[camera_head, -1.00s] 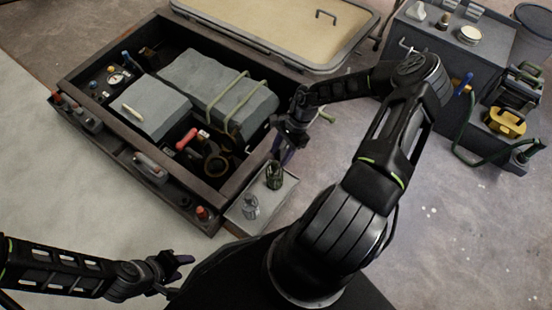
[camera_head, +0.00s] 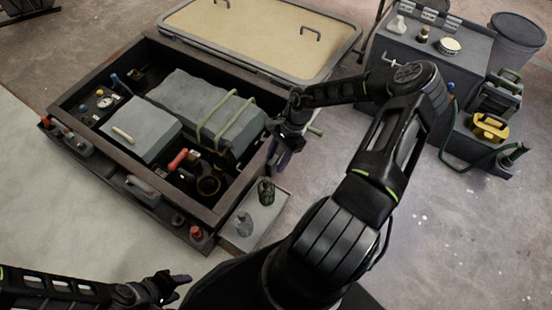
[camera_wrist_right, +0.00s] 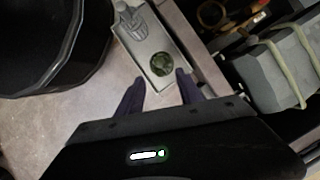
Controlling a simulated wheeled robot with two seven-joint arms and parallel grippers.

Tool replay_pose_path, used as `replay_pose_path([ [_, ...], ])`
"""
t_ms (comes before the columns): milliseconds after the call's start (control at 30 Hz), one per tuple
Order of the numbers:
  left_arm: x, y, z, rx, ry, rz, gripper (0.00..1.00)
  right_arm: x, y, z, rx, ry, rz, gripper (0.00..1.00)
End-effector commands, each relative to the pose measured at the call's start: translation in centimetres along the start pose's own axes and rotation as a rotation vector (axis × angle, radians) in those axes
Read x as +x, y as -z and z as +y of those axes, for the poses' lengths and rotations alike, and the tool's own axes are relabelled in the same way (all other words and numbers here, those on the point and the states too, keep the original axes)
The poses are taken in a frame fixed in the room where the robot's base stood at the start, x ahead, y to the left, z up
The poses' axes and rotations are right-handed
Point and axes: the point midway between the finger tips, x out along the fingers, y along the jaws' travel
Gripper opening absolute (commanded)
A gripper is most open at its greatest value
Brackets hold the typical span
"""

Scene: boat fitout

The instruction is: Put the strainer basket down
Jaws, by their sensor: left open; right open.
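A small dark green round piece, which looks like the strainer basket (camera_head: 266,190), stands on a pale grey tray (camera_head: 266,222) beside the open hatch. In the right wrist view the strainer basket (camera_wrist_right: 162,64) sits on the tray, just beyond my fingertips. A clear-grey ribbed piece (camera_head: 244,222) stands nearer the tray's front end. My right gripper (camera_head: 278,158) is open and empty, a little above and behind the basket; its two fingers (camera_wrist_right: 160,80) show apart in the wrist view. My left gripper (camera_head: 178,284) is open and empty at the lower left, away from the tray.
The open hatch (camera_head: 78,160) holds grey boxes, hoses and a red-handled part. A beige lid panel (camera_head: 262,38) lies behind it. A grey cabinet (camera_head: 425,55) with small parts and a dark bucket (camera_head: 517,42) stand at the right. The floor between is clear.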

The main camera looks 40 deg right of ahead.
Motion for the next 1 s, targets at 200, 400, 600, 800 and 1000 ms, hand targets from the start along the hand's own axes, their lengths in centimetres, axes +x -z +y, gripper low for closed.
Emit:
replay_pose_path([
  [200,0.0,0.0,0.0,0.0,0.0,0.0,0.45,0.0,0.0,0.0,0.0,0.0,0.0,0.43],
  [400,0.0,0.0,0.0,0.0,0.0,0.001,0.45,1.2,-0.7,0.2,-0.051,-0.026,0.05,0.43],
  [600,0.0,0.0,0.0,0.0,0.0,0.001,0.45,4.8,-3.3,0.4,-0.273,-0.073,0.241,0.43],
  [800,0.0,0.0,0.0,0.0,0.0,0.0,0.45,8.9,-10.1,0.0,-0.697,-0.004,0.395,0.43],
  [1000,0.0,0.0,0.0,0.0,0.0,0.001,0.45,12.1,-20.2,4.4,-1.151,0.075,0.298,0.43],
])
